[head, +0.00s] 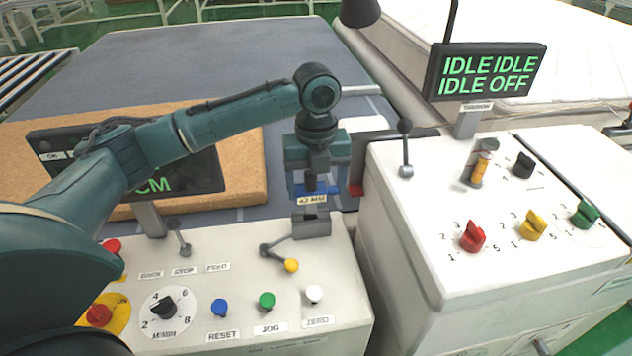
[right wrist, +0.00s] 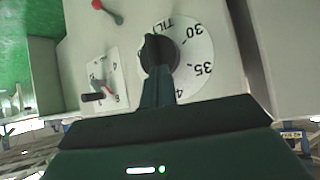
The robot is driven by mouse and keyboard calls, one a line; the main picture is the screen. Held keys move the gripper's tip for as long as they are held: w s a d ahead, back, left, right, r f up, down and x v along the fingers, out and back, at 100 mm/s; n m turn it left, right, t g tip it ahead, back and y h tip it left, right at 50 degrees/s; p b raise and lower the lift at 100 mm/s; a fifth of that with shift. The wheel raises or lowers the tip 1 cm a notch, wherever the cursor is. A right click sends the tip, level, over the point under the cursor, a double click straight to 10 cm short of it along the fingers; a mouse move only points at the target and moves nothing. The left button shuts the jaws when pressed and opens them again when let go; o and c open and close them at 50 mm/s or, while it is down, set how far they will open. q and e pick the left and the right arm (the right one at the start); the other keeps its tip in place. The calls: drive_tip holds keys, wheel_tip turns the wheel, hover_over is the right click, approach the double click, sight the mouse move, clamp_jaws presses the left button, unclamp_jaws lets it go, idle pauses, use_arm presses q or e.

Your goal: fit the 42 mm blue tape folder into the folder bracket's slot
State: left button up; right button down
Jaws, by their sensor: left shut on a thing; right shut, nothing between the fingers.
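My left gripper (head: 312,184) is shut on the blue tape folder (head: 330,189), which carries a small "42 MM" label. The fingers point down and partly hide the folder. The folder bracket (head: 312,227) is a grey block on the rear edge of the near console, just below the folder in the head view. The folder appears above the bracket; I cannot tell whether they touch, and the slot is hard to make out. My right gripper (right wrist: 158,90) is shut and empty in the right wrist view, in front of a white tilt dial (right wrist: 195,45).
The near console (head: 335,320) holds buttons, a dial, levers and a screen. A second console (head: 430,265) at right has coloured knobs and a display (head: 487,72) reading IDLE, IDLE, IDLE, OFF. A tan mattress slab (head: 245,150) lies on the grey table behind.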

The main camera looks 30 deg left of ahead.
sight(316, 211)
use_arm(q)
drive_tip(key=shift+f+b, duration=0.65)
drive_tip(key=shift+f, duration=2.15)
drive_tip(key=o, duration=1.3)
drive_tip(key=shift+c, duration=0.2)
wheel_tip(316, 211, up, 13)
drive_tip(key=shift+r+b, duration=0.15)
drive_tip(key=shift+b, duration=0.25)
drive_tip(key=shift+s, duration=0.1)
